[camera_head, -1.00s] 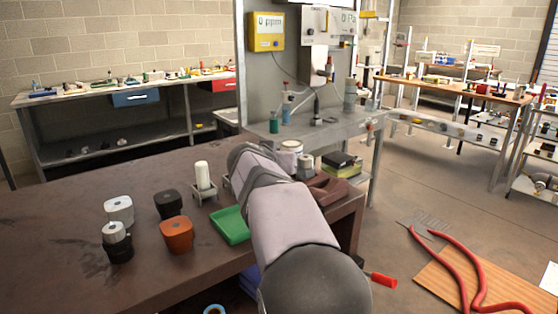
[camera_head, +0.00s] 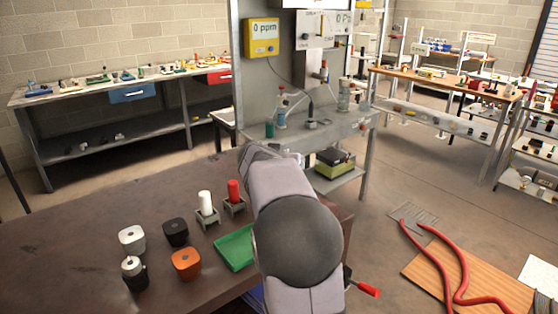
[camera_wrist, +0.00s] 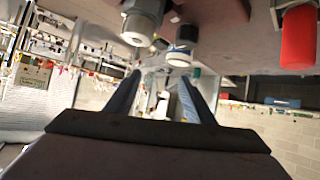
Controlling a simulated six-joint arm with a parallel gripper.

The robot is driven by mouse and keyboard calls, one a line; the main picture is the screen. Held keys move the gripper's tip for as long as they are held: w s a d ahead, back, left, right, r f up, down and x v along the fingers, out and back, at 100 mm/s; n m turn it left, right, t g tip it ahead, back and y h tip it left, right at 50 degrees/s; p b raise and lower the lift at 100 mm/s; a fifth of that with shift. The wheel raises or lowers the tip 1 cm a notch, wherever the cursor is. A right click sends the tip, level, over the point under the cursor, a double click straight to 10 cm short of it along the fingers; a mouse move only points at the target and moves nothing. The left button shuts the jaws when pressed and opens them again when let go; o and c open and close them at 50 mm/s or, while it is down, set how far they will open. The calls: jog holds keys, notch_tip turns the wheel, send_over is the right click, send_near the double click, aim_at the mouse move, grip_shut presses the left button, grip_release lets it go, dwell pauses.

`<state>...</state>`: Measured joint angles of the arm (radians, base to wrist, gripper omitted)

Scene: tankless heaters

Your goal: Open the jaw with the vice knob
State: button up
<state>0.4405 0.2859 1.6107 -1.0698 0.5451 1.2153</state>
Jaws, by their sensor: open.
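A red handle (camera_head: 365,289) on a dark stem sticks out beyond the right edge of the brown workbench in the head view. It may belong to the vice, but I cannot tell. The vice jaw and the knob's mount are not clearly visible; my arm covers that end of the bench. In the wrist view my gripper (camera_wrist: 160,90) shows two blue fingers spread apart with nothing gripped between them. The view appears upside down, with the bench surface along the top. My gripper is hidden behind my arm in the head view.
On the workbench (camera_head: 75,245) stand white, black and orange blocks, a white cylinder (camera_head: 205,201), a red cylinder (camera_head: 233,190) and a green tray (camera_head: 236,248). A grey panel stand with a yellow meter (camera_head: 262,37) rises behind. Red hoses (camera_head: 462,275) lie right, on the floor side.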

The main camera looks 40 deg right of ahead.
jog(key=d+r+m+g+y+p, duration=0.2)
jog(key=d+r+m+g+p, duration=0.15)
jog(key=p, duration=1.25)
jog(key=w+a+f+y, duration=0.1)
jog(key=w+a+f+n+y, duration=0.1)
jog(key=w+a+f+y, duration=0.1)
jog(key=shift+a+f+p, duration=0.1)
jog(key=shift+a+p, duration=0.15)
jog(key=shift+p, duration=0.1)
jog(key=n, duration=0.1)
jog(key=a+y, duration=0.1)
jog(key=s+a+n, duration=0.1)
jog(key=shift+a+f+n, duration=0.1)
jog(key=shift+f+n, duration=0.25)
jog(key=shift+f, duration=0.1)
jog(key=shift+p+x, duration=1.7)
jog(key=shift+x, duration=1.85)
